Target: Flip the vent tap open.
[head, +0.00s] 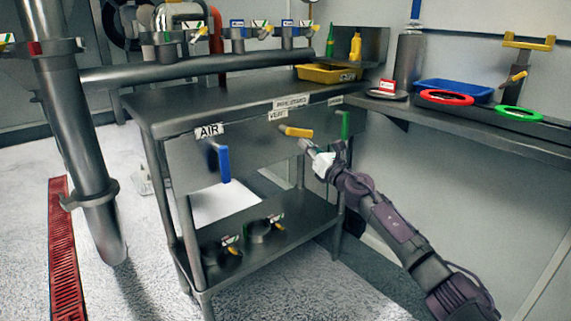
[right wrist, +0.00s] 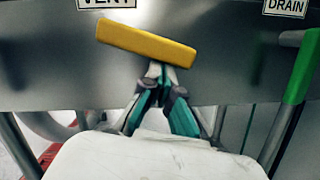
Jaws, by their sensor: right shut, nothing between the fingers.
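The vent tap's yellow handle (head: 298,132) sits on the front panel of the steel bench, under a small label. In the right wrist view the yellow handle (right wrist: 147,44) lies nearly level, its right end tilted slightly down, below the VENT label (right wrist: 106,3). My right gripper (head: 305,146) is shut and empty, just below the handle. Its closed tips also show in the right wrist view (right wrist: 160,72), right of the handle's middle and close under its lower edge. I cannot tell whether they touch it. My left gripper is not in view.
A blue handle (head: 223,164) under the AIR label hangs down at the left. A green handle (head: 345,125) hangs down to the right; it stands beside the gripper in the right wrist view (right wrist: 301,68), near the DRAIN label (right wrist: 285,6). A side shelf (head: 470,119) runs along the right.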

